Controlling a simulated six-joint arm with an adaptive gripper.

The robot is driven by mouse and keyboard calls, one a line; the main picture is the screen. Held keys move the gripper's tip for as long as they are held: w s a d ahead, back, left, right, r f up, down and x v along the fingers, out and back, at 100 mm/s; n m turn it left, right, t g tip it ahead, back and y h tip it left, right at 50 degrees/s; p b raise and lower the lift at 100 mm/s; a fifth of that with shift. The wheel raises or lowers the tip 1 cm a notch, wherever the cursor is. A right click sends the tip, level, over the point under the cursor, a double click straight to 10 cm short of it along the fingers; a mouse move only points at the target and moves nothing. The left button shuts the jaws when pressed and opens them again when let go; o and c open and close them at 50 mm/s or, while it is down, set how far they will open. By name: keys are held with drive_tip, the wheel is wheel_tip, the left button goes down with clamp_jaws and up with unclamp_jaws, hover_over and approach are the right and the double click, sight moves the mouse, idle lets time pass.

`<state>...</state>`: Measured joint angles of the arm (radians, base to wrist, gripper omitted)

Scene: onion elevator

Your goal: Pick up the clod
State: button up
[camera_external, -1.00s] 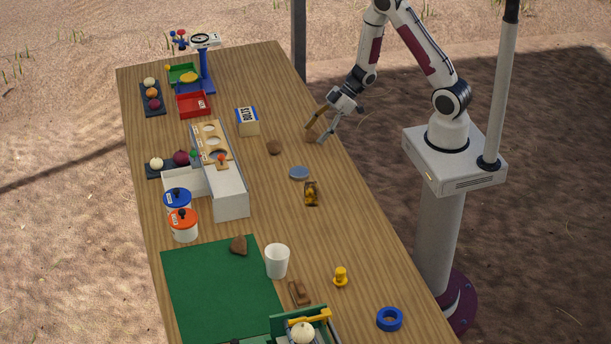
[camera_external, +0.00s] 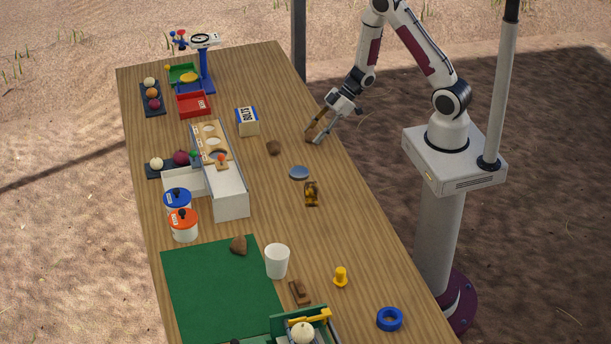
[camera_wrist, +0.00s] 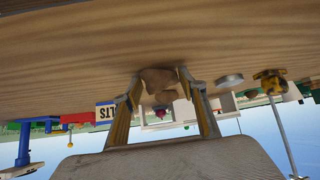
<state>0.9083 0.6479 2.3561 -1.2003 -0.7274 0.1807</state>
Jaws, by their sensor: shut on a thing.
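My gripper (camera_external: 313,138) is low over the right edge of the wooden table, near the back, with its fingers pointing down. In the wrist view, my gripper (camera_wrist: 160,80) has its two fingertips on either side of a brown, lumpy clod (camera_wrist: 158,77), and is shut on it. In the outside view this clod is small and mostly hidden by the fingers. Whether it touches the table is hard to tell. Another brown lump (camera_external: 273,148) lies on the table to the left of my gripper. A further brown lump (camera_external: 239,245) lies at the green mat's back edge.
A labelled box (camera_external: 247,121) stands left of my gripper. A blue-grey disc (camera_external: 299,173) and a small brass-coloured object (camera_external: 311,193) lie in front of it. A long white box with holes (camera_external: 229,190) stands mid-table. A white cup (camera_external: 277,261) stands beside the green mat (camera_external: 210,300).

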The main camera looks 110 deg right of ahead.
sight(315, 133)
drive_tip(key=shift+r, duration=0.3)
drive_tip(key=c, duration=0.4)
drive_tip(key=shift+r, duration=4.7)
drive_tip(key=shift+c, duration=0.2)
